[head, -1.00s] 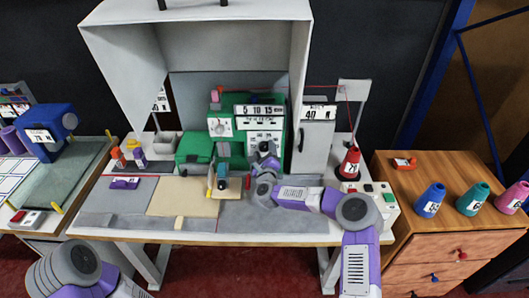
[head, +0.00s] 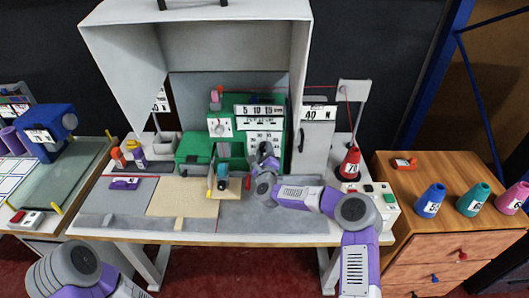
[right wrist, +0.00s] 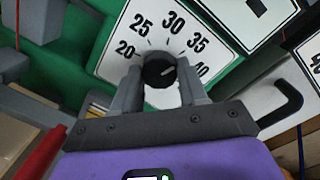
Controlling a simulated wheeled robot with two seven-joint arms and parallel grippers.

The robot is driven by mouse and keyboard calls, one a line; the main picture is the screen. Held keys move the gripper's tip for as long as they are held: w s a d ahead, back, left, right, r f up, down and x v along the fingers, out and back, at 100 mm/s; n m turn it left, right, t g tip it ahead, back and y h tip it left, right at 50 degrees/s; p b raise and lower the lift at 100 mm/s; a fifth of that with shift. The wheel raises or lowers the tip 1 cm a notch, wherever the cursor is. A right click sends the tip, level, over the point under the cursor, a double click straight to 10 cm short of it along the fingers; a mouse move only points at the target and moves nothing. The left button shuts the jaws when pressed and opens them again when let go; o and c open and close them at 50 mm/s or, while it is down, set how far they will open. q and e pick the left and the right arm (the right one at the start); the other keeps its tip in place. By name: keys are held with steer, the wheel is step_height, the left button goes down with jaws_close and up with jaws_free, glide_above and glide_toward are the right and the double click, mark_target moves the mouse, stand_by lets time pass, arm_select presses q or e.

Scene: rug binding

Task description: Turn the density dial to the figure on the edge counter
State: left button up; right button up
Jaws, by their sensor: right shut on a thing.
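The density dial is a small black knob (right wrist: 157,72) on a white plate (right wrist: 150,32) marked 20, 25, 30, 35 and 40. My right gripper (right wrist: 160,78) has its two grey fingers closed on either side of the knob. A short light mark on the knob points right and slightly up, roughly toward between 35 and 40. In the head view my right gripper (head: 265,150) is at the front of the green machine (head: 227,108), below the numbered plate (head: 264,136), and covers the knob. My left gripper is out of view.
A teal-and-wood piece (head: 222,183) stands on the bench left of my right gripper. A grey cabinet (head: 315,145) stands right of the machine. A red cone (head: 351,162) is farther right. A beige board (head: 183,197) lies on the bench. The right front of the bench is mostly clear.

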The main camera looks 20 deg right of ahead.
steer(key=n+b, duration=0.1)
steer(key=n, duration=0.3)
steer(key=shift+a, duration=0.1)
steer(key=shift+n+g+b, duration=0.3)
steer(key=shift+n+b, duration=0.1)
steer(key=shift+n, duration=1.1)
steer(key=o, duration=1.1)
steer(key=shift+c, duration=0.2)
steer(key=v, duration=0.7)
steer(key=shift+s, duration=0.25)
